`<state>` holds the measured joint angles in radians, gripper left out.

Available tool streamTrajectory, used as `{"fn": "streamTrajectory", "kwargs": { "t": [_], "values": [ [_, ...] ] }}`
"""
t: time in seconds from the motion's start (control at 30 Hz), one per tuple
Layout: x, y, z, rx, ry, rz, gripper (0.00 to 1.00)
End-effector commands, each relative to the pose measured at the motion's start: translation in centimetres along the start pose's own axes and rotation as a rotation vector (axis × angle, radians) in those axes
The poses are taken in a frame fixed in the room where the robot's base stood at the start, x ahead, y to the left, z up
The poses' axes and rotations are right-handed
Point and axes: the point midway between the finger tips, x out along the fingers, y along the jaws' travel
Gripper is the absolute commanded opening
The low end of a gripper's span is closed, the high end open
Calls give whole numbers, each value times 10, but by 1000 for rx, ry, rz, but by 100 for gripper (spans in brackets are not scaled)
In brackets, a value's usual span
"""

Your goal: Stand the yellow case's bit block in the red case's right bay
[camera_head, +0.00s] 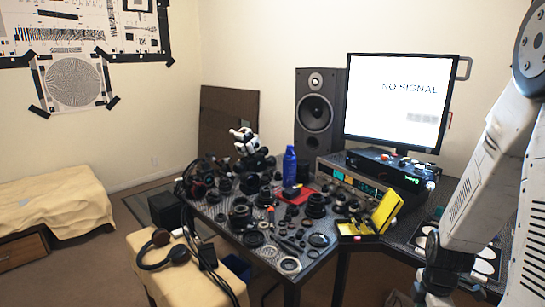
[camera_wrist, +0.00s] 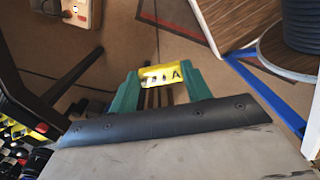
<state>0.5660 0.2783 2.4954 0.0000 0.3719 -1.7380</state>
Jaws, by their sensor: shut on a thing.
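My gripper (camera_wrist: 160,78) shows in the wrist view with its green fingers closed on a small yellow block (camera_wrist: 162,73). The block carries dark marks and a letter A, and thin dark rods show below it. I take it for the bit block. In the head view my arm hangs at the right; its fingertips and the block cannot be made out there. The yellow case (camera_head: 362,229) stands open, lid raised, at the table's right front corner. A red flat thing (camera_head: 293,197), probably the red case, lies mid-table by the blue bottle; its bays cannot be made out.
The table (camera_head: 318,266) is crowded with black lens parts and rings. A blue bottle (camera_head: 290,167), a speaker (camera_head: 318,115), a monitor (camera_head: 402,100) and stacked electronics stand toward the back. Headphones (camera_head: 163,257) lie on a cream stool in front. A blue frame (camera_wrist: 265,95) shows in the wrist view.

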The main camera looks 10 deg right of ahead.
Motion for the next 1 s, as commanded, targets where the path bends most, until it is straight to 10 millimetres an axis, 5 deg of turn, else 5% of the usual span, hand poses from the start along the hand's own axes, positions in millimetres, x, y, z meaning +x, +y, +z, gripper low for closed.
{"fn": "streamTrajectory", "kwargs": {
  "t": [0.33,0.57,0.77,1.0],
  "values": [
    [-6,24,2,388,1,16,26],
    [-6,67,-25,795,9,27,26],
    [0,108,-79,1119,18,27,26],
    [18,141,-186,1308,23,19,26]
  ]
}}
